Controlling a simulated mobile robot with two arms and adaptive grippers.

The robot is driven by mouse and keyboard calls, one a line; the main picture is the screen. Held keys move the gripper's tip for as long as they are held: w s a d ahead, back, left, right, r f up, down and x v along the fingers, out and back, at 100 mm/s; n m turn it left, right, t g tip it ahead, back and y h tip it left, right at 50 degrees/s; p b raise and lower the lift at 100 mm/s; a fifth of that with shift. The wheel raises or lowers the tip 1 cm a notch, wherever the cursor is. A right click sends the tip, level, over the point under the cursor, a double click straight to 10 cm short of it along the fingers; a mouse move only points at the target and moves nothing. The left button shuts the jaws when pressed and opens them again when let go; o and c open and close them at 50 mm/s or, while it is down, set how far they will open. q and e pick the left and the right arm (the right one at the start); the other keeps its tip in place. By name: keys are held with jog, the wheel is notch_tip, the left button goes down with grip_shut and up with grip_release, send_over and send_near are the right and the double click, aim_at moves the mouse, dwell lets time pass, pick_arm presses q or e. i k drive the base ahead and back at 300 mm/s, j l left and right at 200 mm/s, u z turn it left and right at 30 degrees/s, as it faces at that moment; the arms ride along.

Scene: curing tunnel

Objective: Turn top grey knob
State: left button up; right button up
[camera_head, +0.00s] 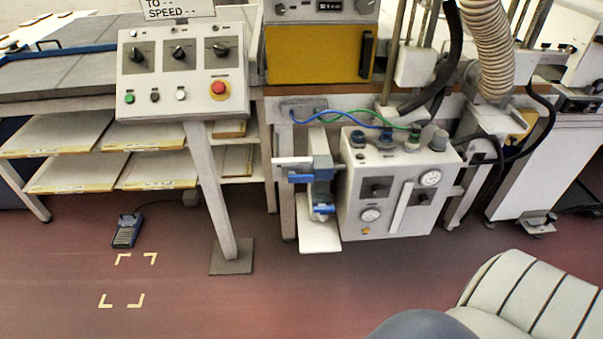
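A light grey control box (355,215) hangs under the bench, right of the middle. Several knobs stand along its top edge: a blue-grey one (357,139) at the left, a dark blue one (386,134), a green-based one (414,135), and a plain grey one (438,140) at the right. Dark square switches (376,187) and dial gauges (430,178) are on its front. A sloped grey panel (134,90) on a post carries several dark knobs (179,53) in its upper row. Neither gripper is visible, and nothing is seen touching any knob.
Blue and green hoses (345,116) run to the box top. A ribbed hose (488,45) hangs nearby. A panel post (215,190) stands on the floor. A ribbed cream object (525,290) is at the lower right.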

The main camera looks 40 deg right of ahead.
aim_at(440, 138)
jog(key=z, duration=1.75)
